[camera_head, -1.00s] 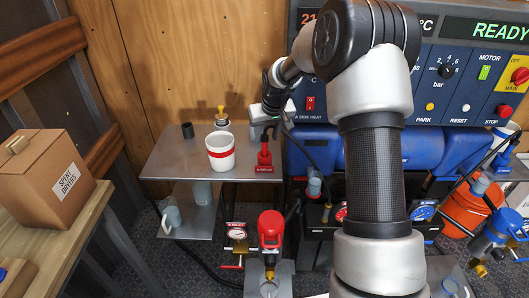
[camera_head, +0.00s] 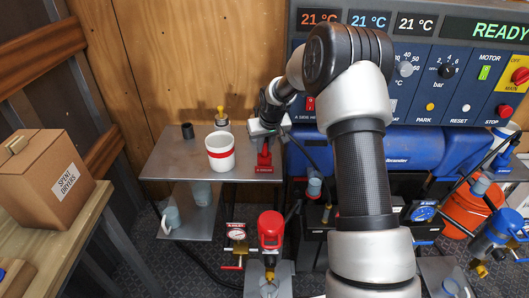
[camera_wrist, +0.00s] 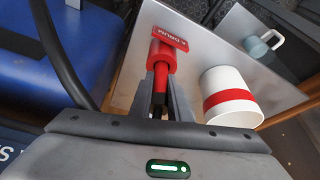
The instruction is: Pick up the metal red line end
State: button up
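The red line end (camera_wrist: 161,80) is a slim red piece with a dark lower part, standing in a red holder (camera_head: 264,161) on the metal table (camera_head: 178,156). In the wrist view, the holder (camera_wrist: 169,52) has a label reading "DRUM". My gripper (camera_wrist: 162,98) is open, with one finger on each side of the line end. I cannot tell whether the fingers touch it. In the head view, my gripper (camera_head: 265,138) is just above the holder and hides the line end's top.
A white cup with a red band (camera_head: 220,151) stands left of the holder, and close to my right finger in the wrist view (camera_wrist: 229,98). A dark cylinder (camera_head: 187,131) and a brass-topped piece (camera_head: 221,119) stand behind. A black hose (camera_wrist: 60,50) passes on the left.

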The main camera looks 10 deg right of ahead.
grip_shut()
jog(key=shift+r, duration=0.15)
